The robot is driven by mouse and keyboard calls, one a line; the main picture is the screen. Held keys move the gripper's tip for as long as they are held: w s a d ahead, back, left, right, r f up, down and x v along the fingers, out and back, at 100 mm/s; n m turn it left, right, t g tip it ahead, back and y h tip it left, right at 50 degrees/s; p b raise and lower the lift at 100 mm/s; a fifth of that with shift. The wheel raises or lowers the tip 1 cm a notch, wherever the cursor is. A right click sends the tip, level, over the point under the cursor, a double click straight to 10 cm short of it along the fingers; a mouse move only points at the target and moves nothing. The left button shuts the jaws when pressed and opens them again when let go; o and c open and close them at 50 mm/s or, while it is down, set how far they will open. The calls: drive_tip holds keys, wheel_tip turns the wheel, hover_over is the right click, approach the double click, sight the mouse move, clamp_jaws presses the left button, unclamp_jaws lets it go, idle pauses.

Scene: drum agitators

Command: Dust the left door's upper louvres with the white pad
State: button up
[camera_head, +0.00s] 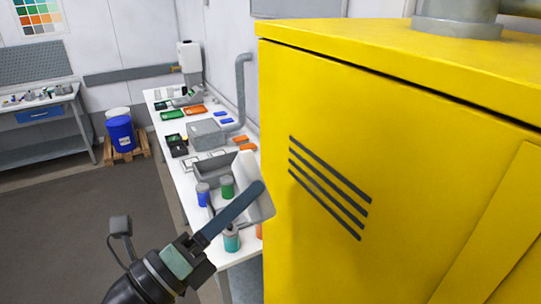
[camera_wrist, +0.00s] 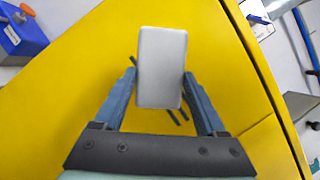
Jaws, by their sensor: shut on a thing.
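My gripper (camera_head: 262,200) is shut on the white pad (camera_head: 249,172), which also shows between the two fingers in the wrist view (camera_wrist: 162,67). The upper louvres (camera_head: 330,188) are several dark slanted slots on the yellow door (camera_head: 400,160). In the head view the pad is left of the louvres, by the door's left edge, with one finger covering part of it. In the wrist view the pad covers the middle of the louvres (camera_wrist: 174,117), and only slot ends show around it. I cannot tell whether the pad touches the door.
The yellow cabinet top (camera_head: 380,37) carries a grey pipe fitting (camera_head: 458,15). A white bench (camera_head: 160,118) with bins, jars and small parts runs along the wall left of the cabinet. A blue drum (camera_head: 121,133) stands on a pallet. The floor (camera_head: 80,220) at left is clear.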

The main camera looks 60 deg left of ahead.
approach(306, 179)
drive_tip(key=shift+a+r+x, duration=0.1)
drive_tip(key=shift+a+x, duration=0.05)
drive_tip(key=shift+x, duration=0.85)
drive_tip(key=shift+a+r+x, duration=0.1)
drive_tip(key=shift+a+x, duration=0.05)
drive_tip(key=shift+x, duration=0.85)
drive_tip(key=shift+s, duration=0.1)
drive_tip(key=shift+w+d, duration=0.15)
drive_tip(key=shift+w, duration=0.95)
drive_tip(key=shift+s+d, duration=0.2)
drive_tip(key=shift+d, duration=1.8)
drive_tip(key=shift+w, duration=0.1)
drive_tip(key=shift+w+a, duration=0.1)
drive_tip(key=shift+a, duration=1.95)
